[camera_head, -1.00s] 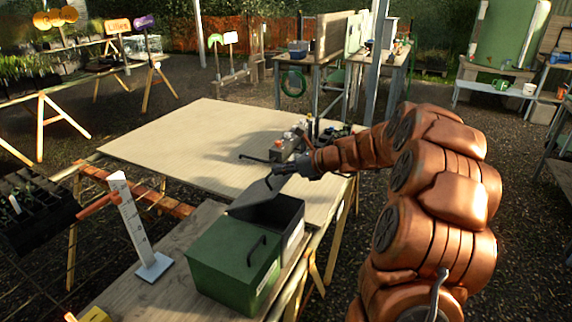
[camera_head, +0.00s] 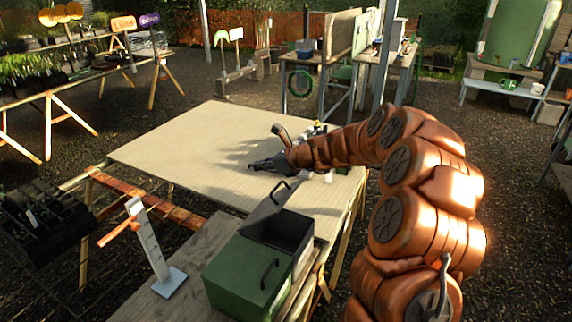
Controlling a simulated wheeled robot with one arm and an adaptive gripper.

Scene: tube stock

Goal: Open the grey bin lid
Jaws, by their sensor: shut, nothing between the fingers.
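The grey bin (camera_head: 306,243) stands on the near bench, just behind the green bin. Its grey lid (camera_head: 262,214) is raised and tilted, with a dark opening below it and its dark handle (camera_head: 282,192) at the upper end. My gripper (camera_head: 256,166) is over the pale table beyond the bin, apart from the lid and its handle. It looks closed and holds nothing. The fingers are small and dark in this view.
The green bin (camera_head: 235,278) in front has its lid down and a dark handle. A white marked post (camera_head: 150,245) on a base stands left on the bench. The pale table (camera_head: 190,145) is mostly clear, with small items near my wrist.

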